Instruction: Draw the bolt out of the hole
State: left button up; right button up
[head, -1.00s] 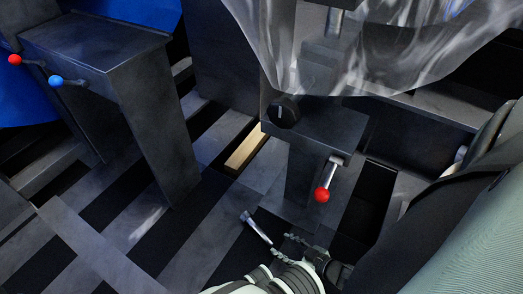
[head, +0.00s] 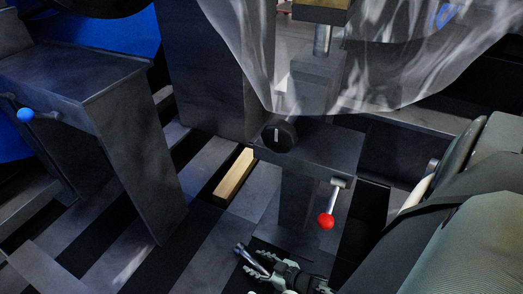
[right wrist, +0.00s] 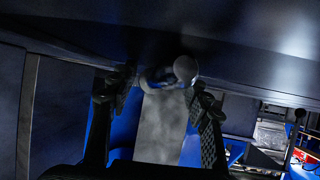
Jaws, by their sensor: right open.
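A silver bolt (head: 241,250) shows at the bottom middle of the head view, slanting, with its thicker end up and to the left. My right gripper (head: 259,266) is open, its fingers around the bolt's lower end; I cannot tell if they touch it. In the right wrist view the two fingers (right wrist: 160,92) stand apart, and a rounded pale metal end (right wrist: 186,69), probably the bolt's, lies between their tips. The hole is hidden in both views. My left gripper is not in view.
A dark stand bears a black knob (head: 279,134) and a red-ball lever (head: 326,221) close above my right gripper. A wooden block (head: 234,176) lies on the striped floor. A clear sheet (head: 300,85) hangs behind. A dark table (head: 80,75) with a blue-ball lever stands left.

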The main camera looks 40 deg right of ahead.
grip_shut()
dwell(0.3)
